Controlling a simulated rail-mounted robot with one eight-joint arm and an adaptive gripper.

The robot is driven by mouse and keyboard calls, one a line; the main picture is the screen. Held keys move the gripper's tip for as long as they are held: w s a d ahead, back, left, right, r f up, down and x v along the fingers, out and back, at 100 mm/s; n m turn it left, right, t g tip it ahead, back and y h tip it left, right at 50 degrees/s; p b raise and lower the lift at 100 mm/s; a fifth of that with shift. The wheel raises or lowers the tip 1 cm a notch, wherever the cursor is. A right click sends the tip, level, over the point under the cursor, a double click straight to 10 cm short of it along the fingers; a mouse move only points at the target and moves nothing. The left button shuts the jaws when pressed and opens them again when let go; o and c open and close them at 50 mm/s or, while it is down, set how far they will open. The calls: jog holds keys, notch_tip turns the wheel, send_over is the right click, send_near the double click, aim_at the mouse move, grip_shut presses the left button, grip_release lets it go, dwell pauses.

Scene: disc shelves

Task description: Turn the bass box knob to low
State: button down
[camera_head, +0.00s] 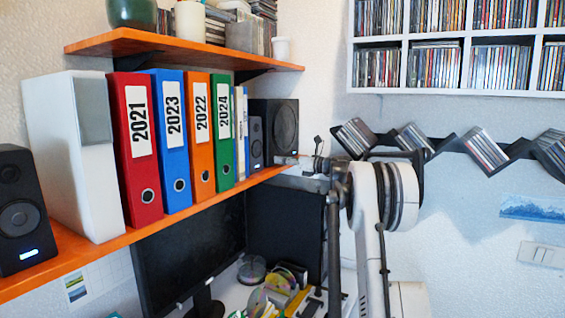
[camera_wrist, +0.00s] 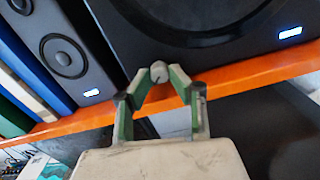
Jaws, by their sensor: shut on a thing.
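The bass box (camera_head: 274,124) is the large black speaker at the far end of the orange shelf in the head view. It fills the upper right of the wrist view (camera_wrist: 215,45), with a lit blue-white panel at its right. Its knob (camera_wrist: 158,71) is a small grey round knob with a dark line on its face, at the box's lower edge. My gripper (camera_wrist: 161,77) has grey and green fingers closed around the knob. In the head view my gripper (camera_head: 287,160) is small and reaches the box's lower front; the knob cannot be made out there.
A smaller speaker (camera_wrist: 62,52) stands left of the bass box. Several binders, a blue one (camera_head: 172,140) among them, line the orange shelf (camera_head: 110,250). An upper shelf (camera_head: 185,48) hangs above. A monitor (camera_head: 190,255) and cluttered desk lie below. Zigzag disc racks (camera_head: 440,143) hang at right.

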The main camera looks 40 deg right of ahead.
jog(key=shift+d+n, duration=0.1)
jog(key=shift+n, duration=3)
jog(key=c, duration=1.6)
grip_release()
jog(key=shift+o, duration=0.2)
jog(key=v, duration=1.2)
